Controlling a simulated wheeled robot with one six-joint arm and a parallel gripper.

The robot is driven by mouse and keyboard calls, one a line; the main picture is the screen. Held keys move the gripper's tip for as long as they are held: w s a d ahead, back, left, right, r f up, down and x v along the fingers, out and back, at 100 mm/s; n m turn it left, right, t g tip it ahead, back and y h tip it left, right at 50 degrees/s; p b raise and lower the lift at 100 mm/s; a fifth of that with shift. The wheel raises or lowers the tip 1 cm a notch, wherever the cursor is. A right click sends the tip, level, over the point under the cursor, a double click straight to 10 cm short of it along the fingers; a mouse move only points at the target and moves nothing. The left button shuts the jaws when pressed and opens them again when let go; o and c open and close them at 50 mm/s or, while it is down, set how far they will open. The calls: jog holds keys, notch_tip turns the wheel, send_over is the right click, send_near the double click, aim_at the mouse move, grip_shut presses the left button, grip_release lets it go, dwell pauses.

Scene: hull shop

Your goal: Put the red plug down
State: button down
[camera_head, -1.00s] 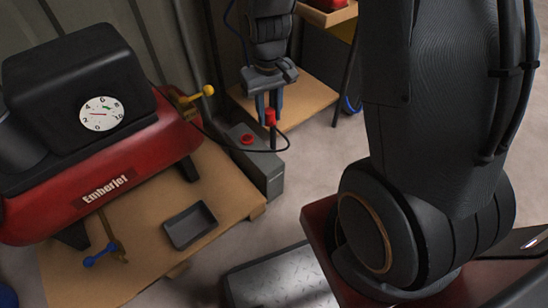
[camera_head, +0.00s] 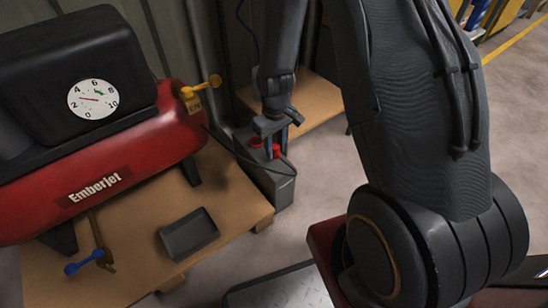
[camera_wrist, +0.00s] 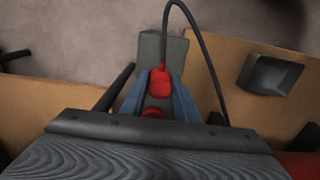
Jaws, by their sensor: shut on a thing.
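The red plug (camera_wrist: 160,84) is between the fingers of my gripper (camera_wrist: 160,88) in the wrist view, with a black cable looping from its far end. In the head view the red plug (camera_head: 277,152) shows low between my gripper's fingers (camera_head: 276,148), over the grey box (camera_head: 272,180). A second red part (camera_head: 254,142) on the box top is just left of the plug, and is partly hidden behind my gripper in the wrist view (camera_wrist: 152,113). I cannot tell whether the plug touches the box.
A red compressor (camera_head: 100,175) with a black housing and dial stands on a wooden pallet (camera_head: 130,245) at left. Another wooden board (camera_head: 310,100) lies behind the box. Open floor is to the right.

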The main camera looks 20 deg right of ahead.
aim_at(275, 156)
jog(key=shift+f+b, duration=0.65)
jog(key=shift+f, duration=1.1)
jog(key=shift+f, duration=0.2)
jog(key=shift+f, duration=0.1)
jog(key=c, duration=1.4)
grip_release()
jog(key=shift+o, duration=0.2)
notch_tip(275, 156, up, 13)
jog(key=p, duration=0.5)
jog(key=shift+a+f, duration=0.1)
